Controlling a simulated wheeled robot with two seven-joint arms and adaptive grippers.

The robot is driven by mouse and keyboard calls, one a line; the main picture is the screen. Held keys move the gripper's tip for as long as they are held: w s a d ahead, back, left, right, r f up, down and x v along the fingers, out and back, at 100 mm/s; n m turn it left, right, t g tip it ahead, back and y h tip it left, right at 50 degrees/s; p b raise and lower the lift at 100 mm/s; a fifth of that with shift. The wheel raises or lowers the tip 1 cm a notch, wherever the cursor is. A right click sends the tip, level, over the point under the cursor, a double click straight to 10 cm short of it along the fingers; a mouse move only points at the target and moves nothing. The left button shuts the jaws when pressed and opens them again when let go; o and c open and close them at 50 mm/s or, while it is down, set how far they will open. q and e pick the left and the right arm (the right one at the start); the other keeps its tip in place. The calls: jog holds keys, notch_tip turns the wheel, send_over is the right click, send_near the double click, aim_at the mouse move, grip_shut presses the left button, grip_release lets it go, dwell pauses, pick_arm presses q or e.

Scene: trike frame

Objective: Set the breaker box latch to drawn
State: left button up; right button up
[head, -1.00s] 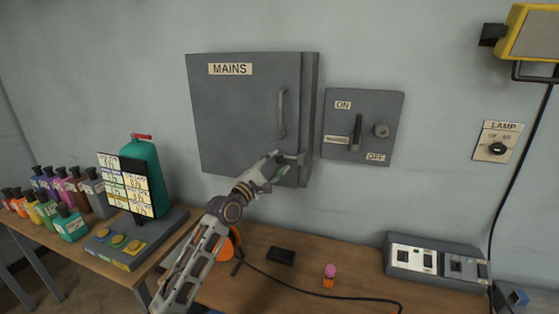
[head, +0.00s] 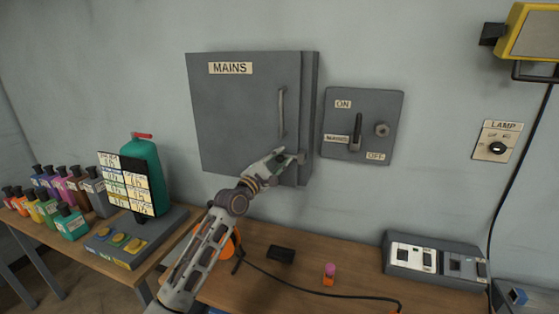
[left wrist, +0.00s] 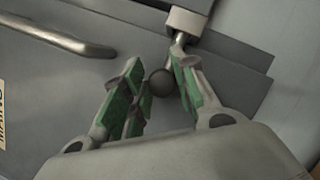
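The grey breaker box (head: 240,115), labelled MAINS, hangs on the wall with its door closed. Its latch (head: 301,158) sits low at the door's right edge. In the left wrist view the latch shows as a pale block (left wrist: 187,20) with a rod ending in a dark round knob (left wrist: 161,83). My left gripper (head: 284,157) is at the latch. In the left wrist view its green-padded fingers (left wrist: 158,68) are apart, one on each side of the knob. A firm grip on the knob is not visible. My right gripper is not in view.
The door handle (head: 282,112) stands out above the latch. A switch panel (head: 391,110) is on the wall to the right. The workbench (head: 255,296) below holds a black block (head: 281,254), a cable and a grey socket unit (head: 434,262). The wall below the panel is clear.

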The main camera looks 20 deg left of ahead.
pick_arm(q)
jog(key=shift+f, duration=0.15)
jog(key=shift+c, duration=1.2)
jog(key=shift+d, duration=0.1)
grip_shut()
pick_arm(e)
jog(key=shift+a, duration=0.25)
